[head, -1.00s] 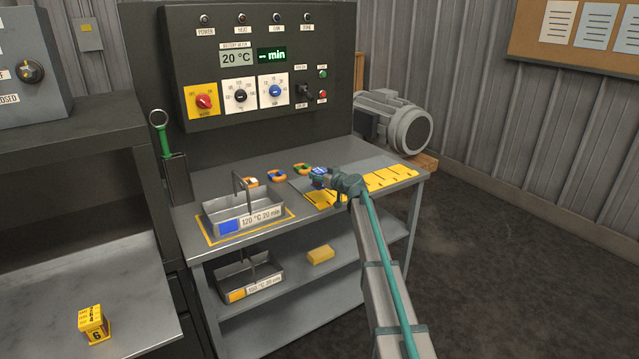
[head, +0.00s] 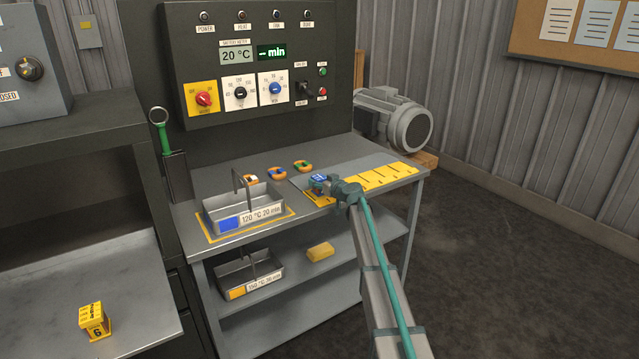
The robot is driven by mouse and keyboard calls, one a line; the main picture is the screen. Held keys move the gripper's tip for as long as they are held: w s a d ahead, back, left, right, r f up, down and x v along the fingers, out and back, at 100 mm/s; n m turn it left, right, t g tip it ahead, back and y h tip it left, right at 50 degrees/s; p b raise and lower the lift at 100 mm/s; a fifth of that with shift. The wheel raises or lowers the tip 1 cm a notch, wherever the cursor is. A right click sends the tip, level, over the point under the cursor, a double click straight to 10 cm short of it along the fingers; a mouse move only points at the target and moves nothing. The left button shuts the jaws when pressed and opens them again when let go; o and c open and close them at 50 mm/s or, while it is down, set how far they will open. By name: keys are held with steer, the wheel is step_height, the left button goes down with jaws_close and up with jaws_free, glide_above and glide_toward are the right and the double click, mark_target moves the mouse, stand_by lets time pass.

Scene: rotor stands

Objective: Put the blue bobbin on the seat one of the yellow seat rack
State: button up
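The yellow seat rack (head: 385,176) lies along the right of the bench top, with dark dividing lines across it. My gripper (head: 318,194) is low over its left end and covers part of it. A small blue patch with white marks shows on top at my arm's end; I cannot tell whether it is part of my arm. The fingers are too small and hidden to show what is between them. Three small orange-rimmed bobbins lie behind and left: one with white (head: 250,179), one with blue (head: 277,173), one with green (head: 302,165).
A second tray (head: 240,283) and a yellow block (head: 320,251) are on the shelf below. A control panel (head: 250,90) rises behind.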

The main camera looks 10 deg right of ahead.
steer(key=o, duration=0.3)
steer(key=shift+r+p, duration=0.2)
steer(key=shift+p, duration=0.1)
